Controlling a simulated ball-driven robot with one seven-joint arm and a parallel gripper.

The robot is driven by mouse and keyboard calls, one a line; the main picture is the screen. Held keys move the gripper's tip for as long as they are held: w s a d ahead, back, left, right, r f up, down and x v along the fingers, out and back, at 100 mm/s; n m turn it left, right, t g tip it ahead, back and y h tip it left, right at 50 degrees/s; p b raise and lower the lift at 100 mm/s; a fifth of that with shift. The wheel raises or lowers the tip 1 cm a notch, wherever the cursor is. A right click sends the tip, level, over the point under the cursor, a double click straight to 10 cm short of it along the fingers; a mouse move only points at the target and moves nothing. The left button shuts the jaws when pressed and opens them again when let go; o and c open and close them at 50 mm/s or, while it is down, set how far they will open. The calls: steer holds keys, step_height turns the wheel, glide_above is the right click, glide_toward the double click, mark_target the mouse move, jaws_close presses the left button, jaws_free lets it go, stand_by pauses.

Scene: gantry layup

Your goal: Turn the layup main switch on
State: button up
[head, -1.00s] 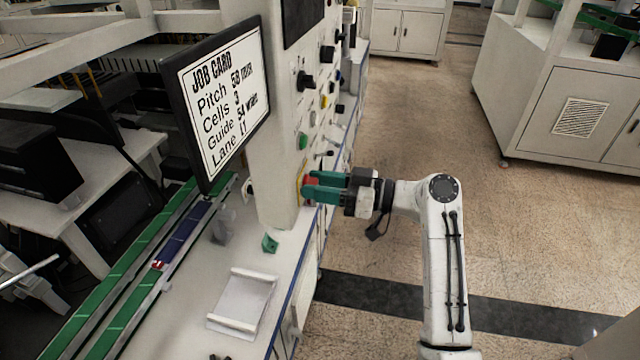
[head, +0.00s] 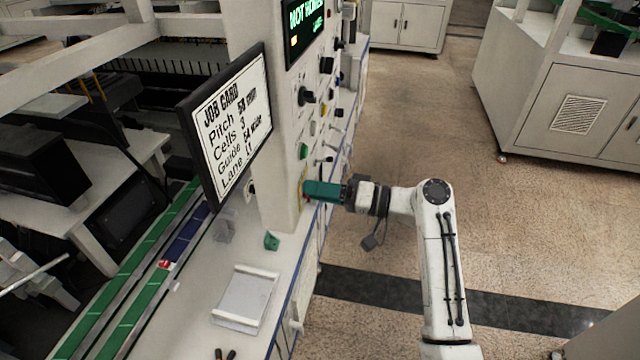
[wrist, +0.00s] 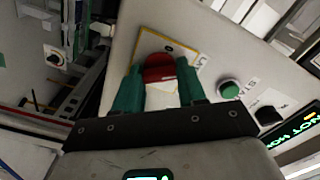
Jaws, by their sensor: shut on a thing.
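The main switch is a red knob (wrist: 158,68) on a yellow-edged plate (wrist: 181,49) on the control panel (head: 277,150). My gripper (head: 308,190) reaches the panel from the right in the head view. In the wrist view its two green fingers (wrist: 158,84) are shut on the red knob, one on each side. In the head view the fingers hide most of the knob. The panel's display (head: 306,22) is lit with green text, partly cut off at the frame edge; it also shows in the wrist view (wrist: 292,140).
A green button (head: 303,151) sits on the panel just above my gripper, with several black knobs higher up. A job card screen (head: 232,125) stands left of the panel. A white tray (head: 246,297) lies on the bench below.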

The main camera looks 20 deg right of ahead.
steer(key=shift+m+p, duration=2.25)
steer(key=shift+m, duration=1.05)
steer(key=o, duration=1.1)
steer(key=shift+c, duration=0.2)
steer(key=b+v, duration=0.2)
steer(key=v, duration=0.8)
steer(key=shift+s+d+b, duration=0.2)
steer(key=shift+d+b, duration=0.1)
steer(key=shift+d, duration=0.05)
